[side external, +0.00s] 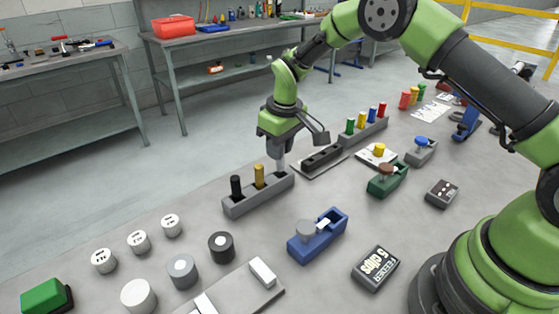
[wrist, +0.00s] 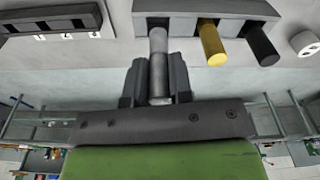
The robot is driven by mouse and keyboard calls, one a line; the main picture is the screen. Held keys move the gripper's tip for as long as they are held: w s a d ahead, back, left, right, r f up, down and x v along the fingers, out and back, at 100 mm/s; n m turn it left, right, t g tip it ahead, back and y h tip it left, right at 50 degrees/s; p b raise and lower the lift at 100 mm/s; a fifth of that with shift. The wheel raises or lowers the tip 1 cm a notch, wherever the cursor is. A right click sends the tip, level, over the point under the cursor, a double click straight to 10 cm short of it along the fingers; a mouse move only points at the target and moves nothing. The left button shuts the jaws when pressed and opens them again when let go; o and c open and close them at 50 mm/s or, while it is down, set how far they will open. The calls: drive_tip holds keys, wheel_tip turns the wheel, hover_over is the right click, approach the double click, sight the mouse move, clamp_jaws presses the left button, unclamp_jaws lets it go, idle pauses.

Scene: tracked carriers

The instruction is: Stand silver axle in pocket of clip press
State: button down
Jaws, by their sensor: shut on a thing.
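My gripper (wrist: 158,85) is shut on the silver axle (wrist: 158,45), which stands between its fingers in the wrist view. In the side view the silver axle (side external: 280,163) shows below my gripper (side external: 280,150), at the right end of a grey rack (side external: 240,207). Its lower end meets the rack; I cannot tell whether it is still seated. A gold axle (side external: 259,176) and a black axle (side external: 236,187) stand in the same rack. Several presses show: a blue one with a grey knob (side external: 328,240), a green one with a brown knob (side external: 383,186), and a grey one with a blue knob (side external: 421,155). None is clearly labelled clip press.
A clips feeder box (side external: 376,268) lies right of the blue press. Another rack (side external: 362,134) with coloured pegs and a dark slotted block (side external: 322,157) are behind. Several round pieces and a grey tray (side external: 238,293) fill the front left. Bare table lies between the rack and the blue press.

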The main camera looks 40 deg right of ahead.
wheel_tip(320, 180, up, 5)
drive_tip(key=shift+f, duration=0.1)
drive_tip(key=shift+s+r, duration=0.25)
drive_tip(key=shift+r, duration=0.05)
drive_tip(key=s+f+n, duration=0.2)
drive_tip(key=s, duration=0.6)
drive_tip(key=s+a+f+n, duration=0.1)
drive_tip(key=s+f+n, duration=0.1)
drive_tip(key=s, duration=0.6)
drive_tip(key=shift+f+n+y, duration=0.3)
drive_tip(key=shift+f, duration=0.3)
drive_tip(key=shift+f, duration=0.75)
idle(0.5)
idle(0.5)
drive_tip(key=shift+c, duration=2.3)
unclamp_jaws()
